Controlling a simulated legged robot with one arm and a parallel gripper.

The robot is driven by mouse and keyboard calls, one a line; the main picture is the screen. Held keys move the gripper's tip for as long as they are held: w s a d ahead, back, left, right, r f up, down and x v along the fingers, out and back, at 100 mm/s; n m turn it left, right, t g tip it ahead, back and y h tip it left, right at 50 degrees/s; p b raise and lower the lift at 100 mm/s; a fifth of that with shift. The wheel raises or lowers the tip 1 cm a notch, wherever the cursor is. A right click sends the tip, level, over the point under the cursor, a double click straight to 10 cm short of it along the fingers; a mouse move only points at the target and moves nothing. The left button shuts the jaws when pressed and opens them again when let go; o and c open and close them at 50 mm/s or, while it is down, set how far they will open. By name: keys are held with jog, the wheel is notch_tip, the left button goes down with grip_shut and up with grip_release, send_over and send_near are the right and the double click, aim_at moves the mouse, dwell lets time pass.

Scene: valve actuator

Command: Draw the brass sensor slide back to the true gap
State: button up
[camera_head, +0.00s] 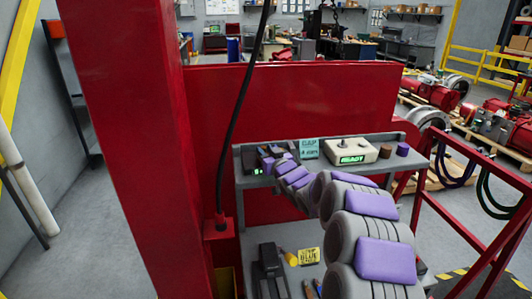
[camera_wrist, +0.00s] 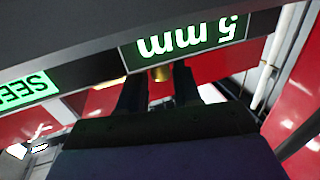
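The brass sensor slide (camera_wrist: 160,73) shows as a small gold piece between my two dark fingertips in the wrist view. My gripper (camera_wrist: 160,78) has one finger on each side of it; whether they touch it cannot be made out. A dark display (camera_wrist: 190,40) just above the fingertips reads "5 mm" in green, upside down. In the head view my gripper (camera_head: 272,158) is small, at the shelf's left end by the gauge with a green readout (camera_head: 258,171). My arm hides much of that area, and the slide cannot be made out there.
A cream box (camera_head: 350,151) reading "READY" and a teal note (camera_head: 309,148) are on the grey shelf (camera_head: 390,165). Brown and purple cylinders stand to their right. A black cable (camera_head: 232,110) hangs left of the gauge. A green-lit panel (camera_wrist: 27,88) shows "SEE", partly cut off.

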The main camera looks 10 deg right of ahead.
jog(key=shift+c, duration=0.4)
grip_shut()
jog(key=shift+r+p, duration=0.1)
jog(key=shift+p, duration=0.5)
jog(key=shift+o, duration=0.4)
grip_release()
jog(key=shift+d, duration=0.1)
jog(key=shift+s, duration=0.1)
